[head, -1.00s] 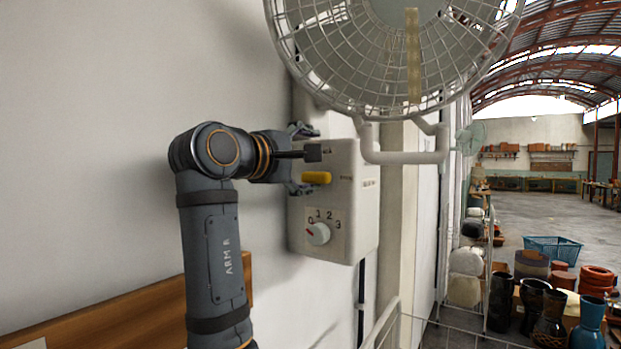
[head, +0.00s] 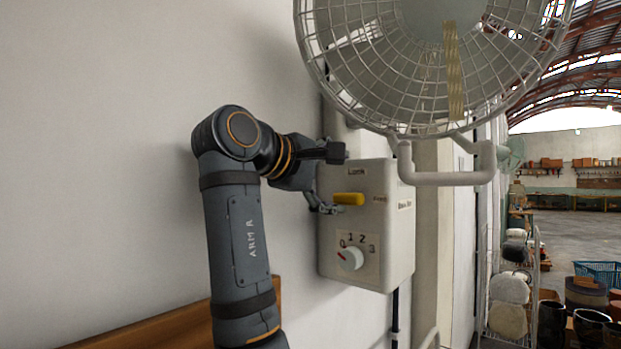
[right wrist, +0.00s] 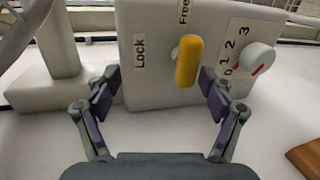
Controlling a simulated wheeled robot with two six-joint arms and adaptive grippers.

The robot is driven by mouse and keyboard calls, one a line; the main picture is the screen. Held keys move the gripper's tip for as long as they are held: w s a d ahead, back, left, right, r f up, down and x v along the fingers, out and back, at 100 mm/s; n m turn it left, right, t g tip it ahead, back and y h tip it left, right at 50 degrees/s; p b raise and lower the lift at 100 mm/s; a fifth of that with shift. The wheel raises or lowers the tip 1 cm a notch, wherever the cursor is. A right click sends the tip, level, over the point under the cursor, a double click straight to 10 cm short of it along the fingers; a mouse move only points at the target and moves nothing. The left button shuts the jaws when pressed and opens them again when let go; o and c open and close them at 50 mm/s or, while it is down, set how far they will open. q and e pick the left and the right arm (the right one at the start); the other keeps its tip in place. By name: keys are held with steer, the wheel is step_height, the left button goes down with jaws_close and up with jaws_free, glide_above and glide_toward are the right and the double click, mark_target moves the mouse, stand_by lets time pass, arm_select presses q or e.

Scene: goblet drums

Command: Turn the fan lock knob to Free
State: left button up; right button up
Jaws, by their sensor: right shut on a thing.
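The fan lock knob (head: 349,199) is a yellow bar on the front of the pale fan control box (head: 399,243). It lies level in the head view and points right toward the Free label (head: 380,199); the Lock label (head: 356,171) is above it. In the right wrist view the knob (right wrist: 188,60) points up toward Free (right wrist: 184,11). My right gripper (head: 333,181) is at the box's left side, its fingers on either side of the knob in the right wrist view (right wrist: 160,92). Their contact with it is hard to make out. My left gripper is out of view.
The white speed dial (head: 349,259) is on the box below the knob. The fan cage (head: 435,65) overhangs the box, with its white bracket (head: 447,178) close to the right. The wall (head: 95,130) is at left. Drums and a blue basket (head: 598,270) are far right.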

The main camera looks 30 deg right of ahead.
steer(key=shift+s+a+r, duration=0.45)
steer(key=shift+a+r, duration=0.05)
steer(key=shift+a, duration=0.1)
steer(key=shift+c, duration=1.3)
steer(key=b+v, duration=0.1)
steer(key=v, duration=0.1)
steer(key=b+v, duration=0.1)
steer(key=v, duration=0.2)
steer(key=shift+s+d+f, duration=0.15)
steer(key=shift+s+f, duration=0.1)
steer(key=shift+s, duration=0.1)
arm_select(q)
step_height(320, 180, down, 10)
steer(key=b, duration=0.8)
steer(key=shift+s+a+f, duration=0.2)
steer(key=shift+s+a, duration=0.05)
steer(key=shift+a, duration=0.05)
arm_select(e)
steer(key=v, duration=0.3)
steer(key=f+v, duration=0.1)
steer(key=v, duration=0.1)
steer(key=shift+s+a, duration=0.35)
steer(key=shift+a, duration=0.15)
steer(key=shift+w+d+f, duration=0.1)
steer(key=shift+d+f, duration=0.05)
